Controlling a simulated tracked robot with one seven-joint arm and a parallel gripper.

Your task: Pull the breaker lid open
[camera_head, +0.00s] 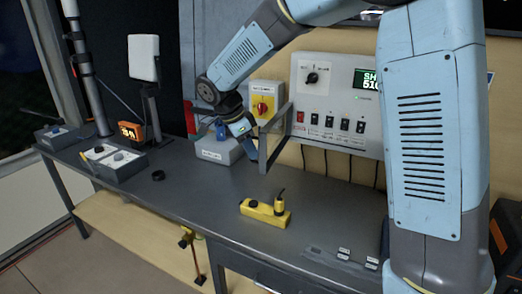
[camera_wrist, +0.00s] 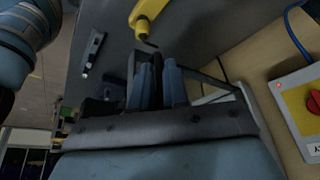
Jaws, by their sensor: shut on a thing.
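The breaker lid (camera_head: 276,137), a grey open frame, stands out from the left side of the pale breaker panel (camera_head: 338,75), swung away from its face. The row of dark switches and one red switch on the panel is uncovered. My gripper (camera_head: 251,150) is at the lid's outer edge, on its left. In the wrist view my gripper (camera_wrist: 158,75) has its blue fingers closed around a dark upright bar, which seems to be the lid's edge or handle. The lid's frame (camera_wrist: 240,98) shows just right of the fingers. The exact contact is partly hidden.
A yellow device (camera_head: 264,212) lies on the grey bench (camera_head: 195,195) in front of the panel. A yellow box with a red knob (camera_head: 264,104) is on the wall left of the lid. A grey box (camera_head: 216,149) sits below it. My arm crosses the right side.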

